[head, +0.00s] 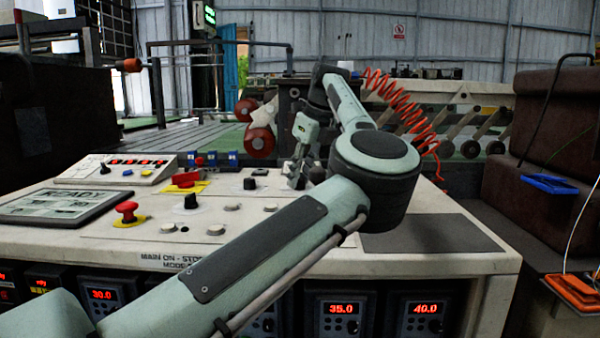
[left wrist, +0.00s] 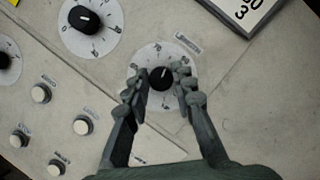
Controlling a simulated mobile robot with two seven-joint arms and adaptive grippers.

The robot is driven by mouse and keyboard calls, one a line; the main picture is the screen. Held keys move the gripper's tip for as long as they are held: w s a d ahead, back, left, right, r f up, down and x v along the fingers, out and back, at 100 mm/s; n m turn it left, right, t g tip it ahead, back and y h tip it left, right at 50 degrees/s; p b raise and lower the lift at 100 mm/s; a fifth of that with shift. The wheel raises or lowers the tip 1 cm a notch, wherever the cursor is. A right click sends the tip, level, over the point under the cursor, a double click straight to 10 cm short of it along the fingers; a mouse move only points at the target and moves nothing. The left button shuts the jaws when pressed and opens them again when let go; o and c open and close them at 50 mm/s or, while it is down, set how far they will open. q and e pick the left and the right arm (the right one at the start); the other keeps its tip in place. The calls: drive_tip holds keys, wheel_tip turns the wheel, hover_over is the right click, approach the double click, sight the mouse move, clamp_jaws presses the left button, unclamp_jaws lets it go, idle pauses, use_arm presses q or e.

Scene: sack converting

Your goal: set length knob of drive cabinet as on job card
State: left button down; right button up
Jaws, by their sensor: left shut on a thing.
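In the left wrist view a small black knob (left wrist: 160,78) with a white pointer mark sits on a round white scale dial (left wrist: 152,57). The finger pads of my left gripper (left wrist: 161,84) are on either side of the knob, shut on it. The pointer aims roughly to the top of that view; the scale figures are too small to read surely. In the head view my left gripper (head: 300,178) is down at the panel, and its knob is hidden there. A card with large dark figures (left wrist: 243,12) is cut off at the upper right of the wrist view. My right gripper is not in view.
Another black knob (left wrist: 83,19) and several white buttons (left wrist: 83,125) lie near the gripper. A red mushroom button (head: 127,210) and a framed display (head: 62,206) are on the left of the panel. Lit displays reading 35.0 (head: 341,308) and 40.0 (head: 424,308) are below.

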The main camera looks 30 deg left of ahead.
use_arm(q)
drive_tip(key=c, duration=1.3)
unclamp_jaws()
drive_tip(key=shift+o, duration=0.2)
drive_tip(key=shift+r, duration=0.1)
drive_tip(key=v, duration=1.2)
drive_tip(key=shift+f, duration=0.25)
